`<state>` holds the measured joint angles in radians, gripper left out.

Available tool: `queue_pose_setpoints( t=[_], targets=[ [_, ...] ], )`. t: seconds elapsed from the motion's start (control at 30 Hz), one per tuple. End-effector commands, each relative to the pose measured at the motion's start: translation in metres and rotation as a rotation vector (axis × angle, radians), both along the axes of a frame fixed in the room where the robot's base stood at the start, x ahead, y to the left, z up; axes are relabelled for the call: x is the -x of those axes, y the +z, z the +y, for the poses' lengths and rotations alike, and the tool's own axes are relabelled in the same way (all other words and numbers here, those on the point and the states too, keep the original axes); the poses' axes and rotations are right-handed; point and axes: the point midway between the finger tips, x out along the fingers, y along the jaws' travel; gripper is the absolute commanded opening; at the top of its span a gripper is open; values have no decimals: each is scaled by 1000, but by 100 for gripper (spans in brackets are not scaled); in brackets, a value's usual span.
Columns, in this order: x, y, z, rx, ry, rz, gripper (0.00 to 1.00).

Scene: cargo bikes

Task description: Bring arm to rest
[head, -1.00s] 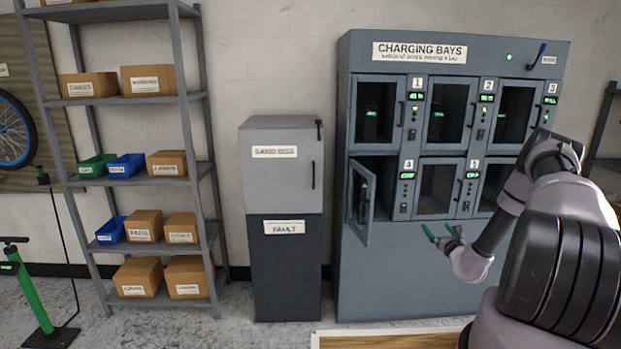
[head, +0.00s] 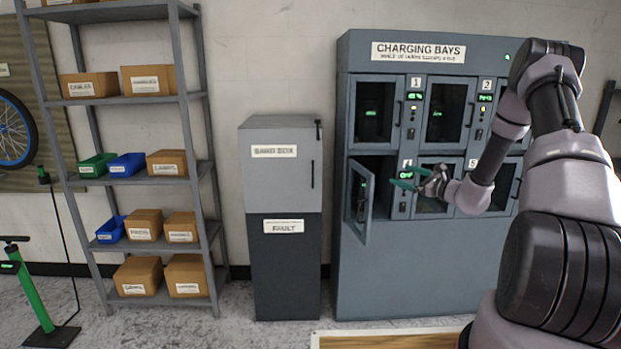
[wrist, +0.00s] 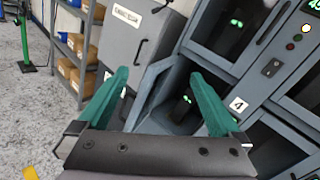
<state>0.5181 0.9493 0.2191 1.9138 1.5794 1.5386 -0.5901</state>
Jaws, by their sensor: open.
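My gripper (head: 405,180) is in front of the charging cabinet (head: 400,275), close to bay 4, pointing left in the head view. Its two green fingers are apart, with nothing between them; they also show in the wrist view (wrist: 160,95). The bay 4 door (head: 358,205) stands open toward the room. A dark battery with green lights shows inside that bay in the wrist view (wrist: 186,112). My arm covers bay 3 and parts of bays 5 and 6 in the head view.
A two-part locker labelled FAULT (head: 284,265) stands left of the charging cabinet, its doors shut. A shelf rack (head: 140,180) with boxes and bins is farther left. A green floor pump (head: 35,300) stands at far left.

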Motion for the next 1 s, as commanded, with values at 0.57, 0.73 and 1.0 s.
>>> queue_pose_setpoints(
  t=[0.57, 0.73, 1.0],
  targets=[
    [190, 182, 144, 764, 693, -146, 100],
    [253, 207, 148, 1028, 796, -194, 100],
    [341, 237, 126, 1458, 854, -291, 100]
  ],
)
